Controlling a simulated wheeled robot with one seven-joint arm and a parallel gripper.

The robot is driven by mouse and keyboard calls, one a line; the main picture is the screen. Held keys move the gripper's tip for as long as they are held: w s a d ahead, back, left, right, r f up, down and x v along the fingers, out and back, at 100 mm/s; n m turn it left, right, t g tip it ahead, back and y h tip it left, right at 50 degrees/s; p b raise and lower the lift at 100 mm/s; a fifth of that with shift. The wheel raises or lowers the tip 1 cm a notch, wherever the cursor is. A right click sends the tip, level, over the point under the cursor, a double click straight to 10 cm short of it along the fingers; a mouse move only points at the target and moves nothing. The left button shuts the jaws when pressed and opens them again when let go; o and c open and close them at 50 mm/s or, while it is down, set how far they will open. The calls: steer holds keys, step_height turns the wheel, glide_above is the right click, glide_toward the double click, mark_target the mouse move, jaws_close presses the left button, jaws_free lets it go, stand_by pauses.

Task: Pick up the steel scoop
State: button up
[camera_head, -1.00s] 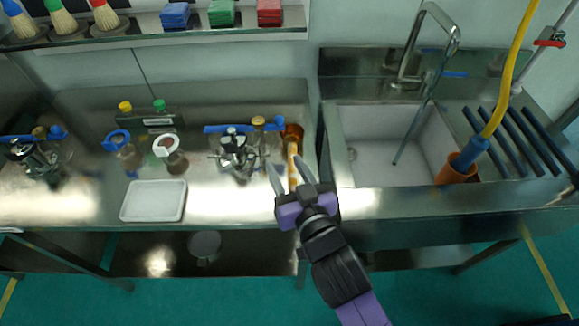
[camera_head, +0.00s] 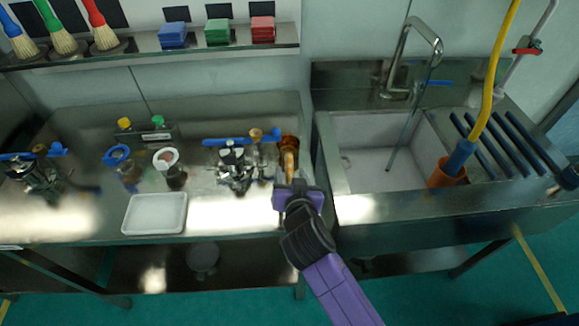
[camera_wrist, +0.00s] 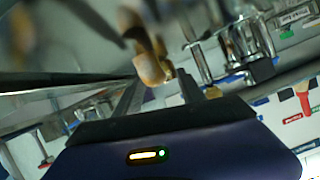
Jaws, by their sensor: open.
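A tan, wooden-looking handle (camera_head: 290,158) leans at the front of an amber container (camera_head: 288,142) on the steel bench. It is probably the scoop's handle; I cannot make out a steel bowl. My gripper (camera_head: 291,174) is open at this handle, over the bench front. In the wrist view, the rounded handle end (camera_wrist: 150,66) shows between the tips of my open gripper (camera_wrist: 158,86). I cannot tell whether either finger touches it. The far end of the tool is blurred.
A metal clamp-like device with a blue bar (camera_head: 232,165) stands just left of the container. A white tray (camera_head: 155,214), jars and bottles are farther left. The sink (camera_head: 380,150) is to the right.

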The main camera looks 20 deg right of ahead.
mark_target(289, 167)
steer(key=shift+x, duration=1.5)
jaws_close()
